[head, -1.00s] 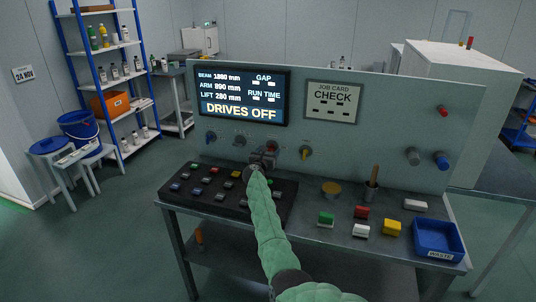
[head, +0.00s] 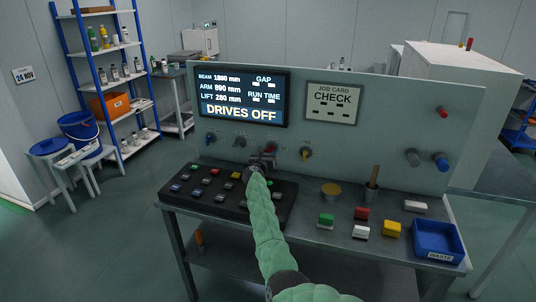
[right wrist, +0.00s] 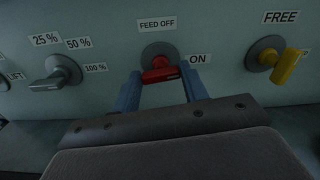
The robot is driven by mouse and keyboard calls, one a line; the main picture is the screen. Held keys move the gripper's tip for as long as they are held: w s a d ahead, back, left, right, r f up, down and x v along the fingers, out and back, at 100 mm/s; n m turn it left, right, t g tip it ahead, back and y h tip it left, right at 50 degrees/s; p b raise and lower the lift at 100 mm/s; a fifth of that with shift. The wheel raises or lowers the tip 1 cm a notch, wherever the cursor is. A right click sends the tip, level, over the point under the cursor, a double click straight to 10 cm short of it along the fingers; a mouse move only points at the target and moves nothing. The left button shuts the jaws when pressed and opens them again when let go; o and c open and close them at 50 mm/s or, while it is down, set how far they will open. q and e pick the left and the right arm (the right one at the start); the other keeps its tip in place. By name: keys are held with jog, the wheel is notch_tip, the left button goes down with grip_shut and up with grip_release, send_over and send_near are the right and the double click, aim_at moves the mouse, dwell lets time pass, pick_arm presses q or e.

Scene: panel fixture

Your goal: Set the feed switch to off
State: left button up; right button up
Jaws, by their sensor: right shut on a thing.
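The feed switch (right wrist: 160,73) is a red handle on a round grey base on the panel, under the label FEED OFF, with ON to its right. Its handle lies about level, its right end toward ON. My right gripper (right wrist: 160,82) is shut on it, a blue finger at each end of the handle. In the head view my right gripper (head: 264,160) reaches the panel below the screen and hides most of the switch. My left gripper is out of view.
A grey lever knob (right wrist: 62,72) with percent labels sits left of the switch, and a yellow knob (right wrist: 287,66) sits right. The screen (head: 240,97) reads DRIVES OFF. A black button box (head: 180,204) lies under my arm.

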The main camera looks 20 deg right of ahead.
jog(key=shift+n, duration=0.8)
jog(key=shift+a+n+p, duration=0.1)
jog(key=shift+n+p, duration=0.25)
jog(key=shift+n, duration=1.55)
jog(key=n+p, duration=0.1)
jog(key=n, duration=0.2)
jog(key=shift+w+n+p, duration=0.1)
jog(key=shift+n+p, duration=0.2)
jog(key=shift+p, duration=0.1)
jog(key=n+p, duration=0.2)
jog(key=n, duration=0.3)
jog(key=shift+a+f, duration=0.1)
pick_arm(q)
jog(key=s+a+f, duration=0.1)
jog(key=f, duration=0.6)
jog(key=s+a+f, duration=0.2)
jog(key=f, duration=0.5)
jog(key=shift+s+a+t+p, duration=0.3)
jog(key=shift+p, duration=0.1)
pick_arm(e)
jog(key=shift+f+n, duration=0.1)
jog(key=shift+n, duration=1.1)
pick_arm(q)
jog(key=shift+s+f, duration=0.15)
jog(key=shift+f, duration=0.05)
